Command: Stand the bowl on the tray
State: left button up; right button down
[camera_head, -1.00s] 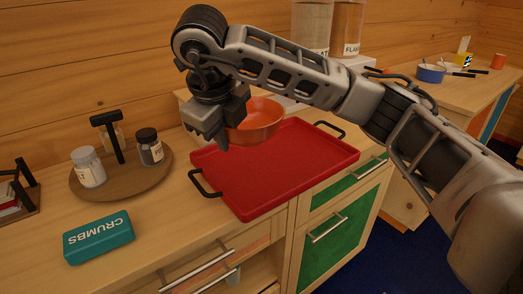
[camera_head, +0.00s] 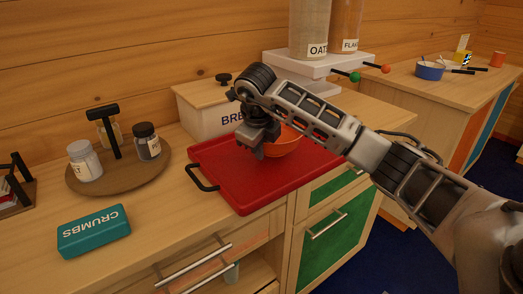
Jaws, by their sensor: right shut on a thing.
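The orange bowl (camera_head: 284,143) is upright over the middle of the red tray (camera_head: 245,188). Its underside is at or very near the tray's surface; I cannot tell whether it touches. My right gripper (camera_head: 258,148) is shut on the bowl's left rim, and my arm hides part of the bowl and the tray's far right side. The tray lies flat on the wooden counter, with a black handle (camera_head: 199,178) at its left end. My left gripper is not in view.
A teal crumbs tin (camera_head: 94,234) and a round wooden stand (camera_head: 120,176) with jars lie left of the tray. A white bread bin (camera_head: 203,116) stands behind it. A cereal dispenser (camera_head: 318,62) is at the back. The counter's front edge is close to the tray.

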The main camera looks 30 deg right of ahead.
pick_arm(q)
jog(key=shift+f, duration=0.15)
pick_arm(e)
jog(key=shift+f, duration=0.45)
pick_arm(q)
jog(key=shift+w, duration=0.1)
pick_arm(e)
jog(key=shift+f, duration=0.1)
jog(key=c, duration=1.4)
grip_release()
jog(key=shift+c, duration=0.2)
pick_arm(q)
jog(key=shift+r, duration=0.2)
pick_arm(e)
jog(key=shift+r, duration=0.25)
pick_arm(q)
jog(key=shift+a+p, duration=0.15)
jog(key=shift+p, duration=0.45)
pick_arm(e)
jog(key=v, duration=1.1)
jog(key=shift+r, duration=0.25)
